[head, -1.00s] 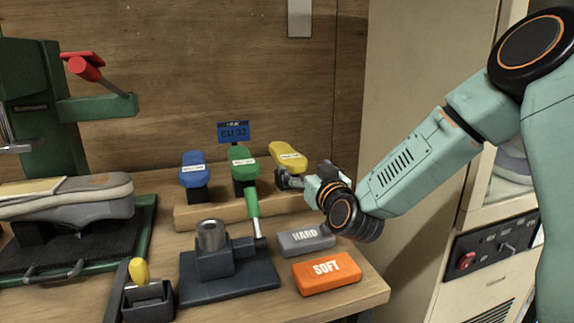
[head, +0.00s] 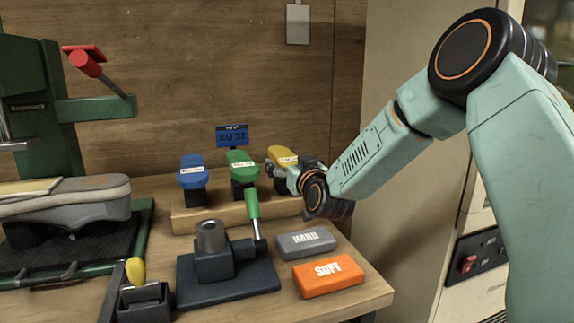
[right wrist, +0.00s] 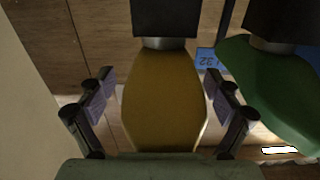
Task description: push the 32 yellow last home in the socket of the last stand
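The yellow last (head: 284,154) stands on its dark post at the right end of the wooden rack, partly hidden by my right gripper (head: 281,173) in the head view. In the right wrist view the yellow last (right wrist: 163,100) lies between the two fingers of my right gripper (right wrist: 160,97). A gap shows on both sides, so the gripper is open around it. The last stand (head: 226,279), a dark base with an upright round metal socket (head: 211,238) and a green-handled lever (head: 252,204), is in front of the rack. The socket holds no last. My left gripper is not in view.
A green last (head: 241,170) stands close beside the yellow one, then a blue last (head: 191,174). A sign (head: 232,136) reads EU 32. Grey HARD (head: 306,242) and orange SOFT (head: 328,275) blocks lie right of the stand. A sneaker (head: 75,200) is at left.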

